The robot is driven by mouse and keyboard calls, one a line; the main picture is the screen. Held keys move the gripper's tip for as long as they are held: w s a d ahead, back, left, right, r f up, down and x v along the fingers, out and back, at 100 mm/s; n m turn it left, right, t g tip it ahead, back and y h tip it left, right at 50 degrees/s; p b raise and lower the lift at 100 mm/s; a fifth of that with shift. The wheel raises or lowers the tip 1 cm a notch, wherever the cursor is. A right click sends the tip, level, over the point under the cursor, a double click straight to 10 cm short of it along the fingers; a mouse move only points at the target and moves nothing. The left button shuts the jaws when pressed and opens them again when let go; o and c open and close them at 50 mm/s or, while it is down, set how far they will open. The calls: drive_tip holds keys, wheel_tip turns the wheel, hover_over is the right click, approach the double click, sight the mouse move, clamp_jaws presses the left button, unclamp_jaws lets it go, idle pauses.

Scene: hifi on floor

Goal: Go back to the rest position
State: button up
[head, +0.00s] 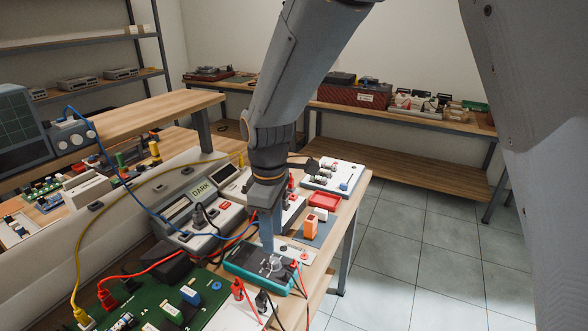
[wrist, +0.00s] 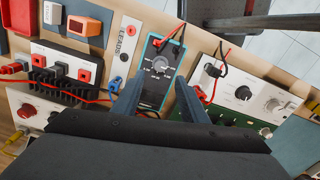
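My gripper (head: 267,240) points down over the bench, just above or at the teal-edged multimeter (head: 262,268). In the wrist view my gripper's two blue-grey fingers (wrist: 160,78) are spread apart, with the multimeter (wrist: 158,64) showing between them and nothing visibly held. I cannot tell whether a fingertip touches the meter. The meter lies face up, its round dial showing. Red and black leads run from its far end in the wrist view.
The workbench (head: 345,190) is crowded: a green circuit board (head: 150,300), a bench unit marked DARK (head: 200,190), a red tray (head: 324,200), an orange block (head: 311,228) and loose cables. A shelf bench (head: 420,125) stands behind. Tiled floor (head: 400,250) to the right is clear.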

drive_tip(key=s+d+m, duration=0.4)
drive_tip(key=d+m, duration=0.4)
drive_tip(key=d, duration=0.6)
drive_tip(key=s+d+m+t, duration=0.1)
drive_tip(key=s+d+m, duration=0.4)
drive_tip(key=d, duration=0.9)
drive_tip(key=m, duration=0.3)
drive_tip(key=shift+d, duration=0.2)
